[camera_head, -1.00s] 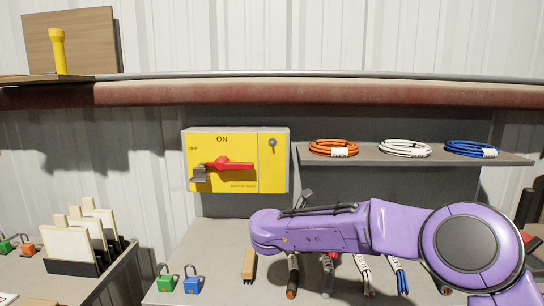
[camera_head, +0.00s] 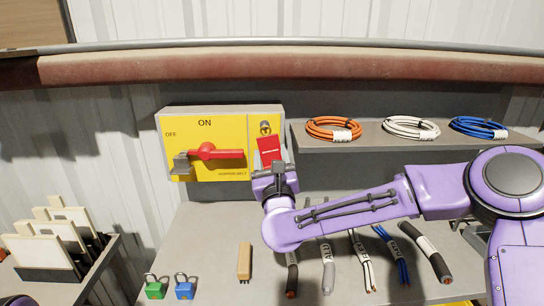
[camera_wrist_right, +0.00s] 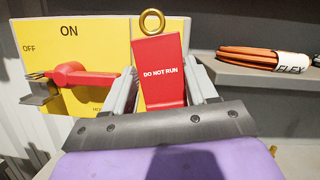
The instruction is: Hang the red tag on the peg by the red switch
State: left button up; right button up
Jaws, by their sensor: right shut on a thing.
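The red tag (camera_head: 269,150) reads "DO NOT RUN" in the right wrist view (camera_wrist_right: 162,72) and has a brass ring (camera_wrist_right: 152,22) at its top. My right gripper (camera_head: 270,168) is shut on the tag's lower part and holds it upright in front of the yellow panel (camera_head: 220,119). The red switch (camera_head: 215,152) is a lever on that panel, left of the tag. The peg is at the panel's upper right, behind the ring in the head view; I cannot tell whether the ring is around it. My left gripper is out of view.
A shelf (camera_head: 375,137) with orange, white and blue cable coils stands right of the panel. Several cable pieces, a wooden block (camera_head: 244,262), a green padlock (camera_head: 154,288) and a blue padlock (camera_head: 184,288) lie on the bench below.

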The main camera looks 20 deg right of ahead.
aim_at(272, 157)
jog(key=shift+w, duration=0.55)
jog(key=shift+w+d+p, duration=0.4)
jog(key=shift+w+p, duration=0.1)
jog(key=shift+w, duration=0.15)
jog(key=shift+w+d+f+p, duration=0.15)
jog(key=shift+w+p, duration=0.1)
jog(key=shift+w, duration=0.35)
jog(key=shift+w+d+f+p, duration=0.1)
jog(key=shift+w+d+p, duration=0.1)
jog(key=shift+w, duration=0.4)
jog(key=shift+w+d+r, duration=0.15)
jog(key=shift+w, duration=0.3)
jog(key=shift+c, duration=0.8)
jog(key=shift+w+f, duration=0.1)
jog(key=shift+f, duration=0.2)
jog(key=shift+c, duration=1.2)
jog(key=shift+w+d+f+b, duration=0.1)
jog(key=shift+w+b, duration=0.2)
jog(key=shift+b, duration=0.35)
grip_shut()
jog(key=shift+w+d+f, duration=0.15)
jog(key=shift+w+f, duration=0.15)
jog(key=shift+w, duration=0.15)
jog(key=shift+s+r, duration=0.1)
